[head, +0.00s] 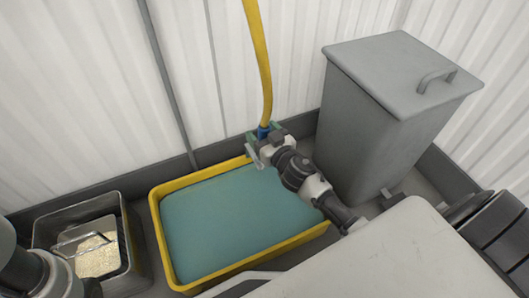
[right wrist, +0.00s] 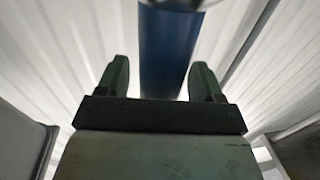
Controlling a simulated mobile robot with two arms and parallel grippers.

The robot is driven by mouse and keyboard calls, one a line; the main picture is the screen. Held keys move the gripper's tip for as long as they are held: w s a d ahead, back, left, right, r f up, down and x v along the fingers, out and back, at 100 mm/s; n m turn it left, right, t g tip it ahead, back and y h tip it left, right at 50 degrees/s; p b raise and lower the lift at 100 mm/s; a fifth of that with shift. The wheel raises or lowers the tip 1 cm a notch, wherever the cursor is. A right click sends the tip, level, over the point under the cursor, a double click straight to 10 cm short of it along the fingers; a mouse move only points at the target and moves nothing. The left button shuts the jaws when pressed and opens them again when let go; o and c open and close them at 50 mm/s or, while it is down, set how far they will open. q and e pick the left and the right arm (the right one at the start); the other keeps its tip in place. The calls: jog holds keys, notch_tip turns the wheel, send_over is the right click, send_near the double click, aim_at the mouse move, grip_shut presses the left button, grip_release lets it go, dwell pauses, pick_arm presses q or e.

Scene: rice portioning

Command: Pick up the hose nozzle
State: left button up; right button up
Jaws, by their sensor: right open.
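The hose nozzle (head: 263,131) is a blue piece at the lower end of a yellow hose (head: 262,60) hanging by the back wall. In the right wrist view the blue nozzle (right wrist: 167,50) stands upright between the two fingers. My right gripper (head: 261,138) is at the nozzle, above the back right corner of the yellow tub. In the right wrist view the fingers (right wrist: 161,78) are apart, with a gap on each side of the nozzle. The nozzle's lower end is hidden behind the gripper. My left gripper is not in view.
A yellow tub (head: 160,235) filled with blue-green water stands below the right arm. A grey lidded bin (head: 355,135) stands to its right. A metal container (head: 128,240) with a smaller vessel of rice (head: 98,262) stands at the left. White ribbed walls close off the back.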

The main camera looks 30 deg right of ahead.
jog(key=shift+w, duration=0.5)
grip_shut()
jog(key=shift+r, duration=0.1)
jog(key=shift+r, duration=0.1)
